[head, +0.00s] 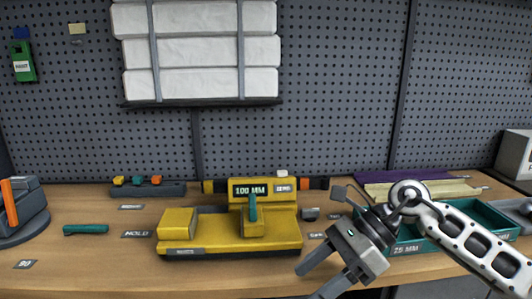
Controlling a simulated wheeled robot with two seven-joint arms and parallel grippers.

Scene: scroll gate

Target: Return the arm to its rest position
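My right arm comes in from the right edge of the head view, with its white link reaching to the wrist. My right gripper (318,279) points down and to the left near the table's front edge. Its two fingers are apart, with nothing seen between them. It is in front and to the right of the yellow machine (280,233), apart from it in the picture. My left arm and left gripper are not in view.
The yellow machine shows "100 MM" and has a teal lever (252,208). A teal tray (489,217) stands behind my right arm. A teal bar (86,229) lies at the left on the wooden table (110,262). The front left is mostly clear. A pegboard (340,90) stands behind.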

